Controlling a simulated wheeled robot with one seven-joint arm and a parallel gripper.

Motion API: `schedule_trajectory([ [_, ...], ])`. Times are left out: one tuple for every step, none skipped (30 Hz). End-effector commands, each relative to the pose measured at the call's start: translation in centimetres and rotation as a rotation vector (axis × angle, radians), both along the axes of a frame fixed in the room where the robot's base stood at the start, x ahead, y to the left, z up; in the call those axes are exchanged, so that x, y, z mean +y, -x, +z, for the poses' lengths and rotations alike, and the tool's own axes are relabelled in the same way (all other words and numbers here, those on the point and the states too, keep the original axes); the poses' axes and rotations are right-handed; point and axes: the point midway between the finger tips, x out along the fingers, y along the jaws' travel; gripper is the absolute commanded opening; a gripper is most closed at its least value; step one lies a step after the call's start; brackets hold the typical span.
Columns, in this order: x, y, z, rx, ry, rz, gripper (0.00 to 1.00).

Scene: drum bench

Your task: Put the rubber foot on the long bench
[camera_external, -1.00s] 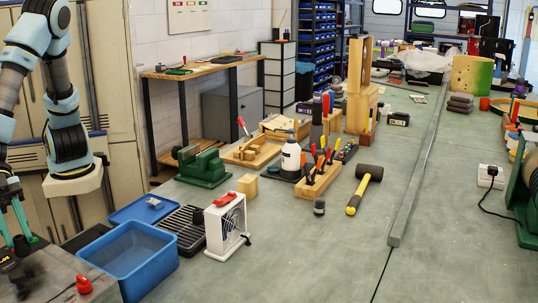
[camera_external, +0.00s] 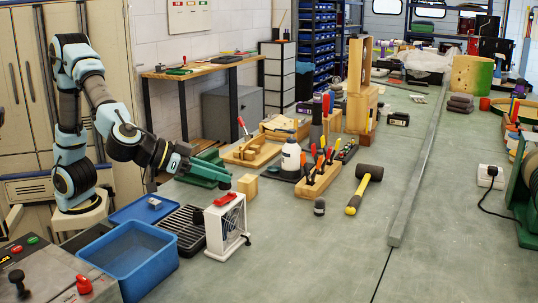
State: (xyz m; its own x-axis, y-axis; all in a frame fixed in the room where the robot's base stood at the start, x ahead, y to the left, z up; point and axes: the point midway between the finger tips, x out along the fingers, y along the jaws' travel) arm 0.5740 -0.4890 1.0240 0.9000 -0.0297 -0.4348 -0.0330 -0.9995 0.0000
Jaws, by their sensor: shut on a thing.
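My arm reaches right from the left of the view. My gripper (camera_external: 222,181) is beside the green vise (camera_external: 203,166), over the near left part of the long bench (camera_external: 300,255). Its jaws are shut on a small dark thing at their tips, which I take to be the rubber foot (camera_external: 225,185). It is too small and dark to make out its shape, and the jaws partly cover it. I cannot tell how far it is above the bench top. The bench has a grey-green top.
A white box with a red top (camera_external: 228,225), a wooden block (camera_external: 248,186), a black rack (camera_external: 183,228) and a blue bin (camera_external: 128,262) are near my gripper. A tool block (camera_external: 318,180) and mallet (camera_external: 364,190) lie further right. The bench's front middle is clear.

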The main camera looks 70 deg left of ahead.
Motion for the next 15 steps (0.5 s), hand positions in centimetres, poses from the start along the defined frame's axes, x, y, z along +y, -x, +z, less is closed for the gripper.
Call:
schedule_trajectory([
  [1.8, -1.3, -0.9, -0.002, 0.002, 0.038, 0.00],
  [2.8, -1.9, -1.1, -0.002, 0.001, 0.057, 0.00],
  [4.2, -2.8, -1.3, -0.003, 0.001, 0.084, 0.00],
  [5.3, -3.5, -1.5, -0.002, 0.002, 0.105, 0.00],
  [6.5, -4.2, -1.8, -0.002, 0.002, 0.130, 0.00],
  [8.2, -5.0, -2.1, -0.002, 0.001, 0.161, 0.00],
  [9.5, -5.6, -2.3, -0.003, 0.002, 0.185, 0.00],
  [11.0, -6.3, -2.5, -0.003, 0.001, 0.212, 0.00],
  [12.9, -7.0, -2.8, -0.003, 0.001, 0.246, 0.00],
  [14.4, -7.5, -3.0, -0.003, 0.002, 0.272, 0.00],
  [15.7, -8.0, -3.2, -0.003, 0.003, 0.296, 0.00],
  [17.6, -8.6, -3.5, -0.003, 0.001, 0.327, 0.00],
  [19.0, -8.9, -3.7, -0.003, 0.001, 0.352, 0.00],
  [20.2, -9.2, -3.8, -0.003, 0.002, 0.373, 0.00],
  [21.8, -9.5, -4.0, -0.002, 0.001, 0.399, 0.00],
])
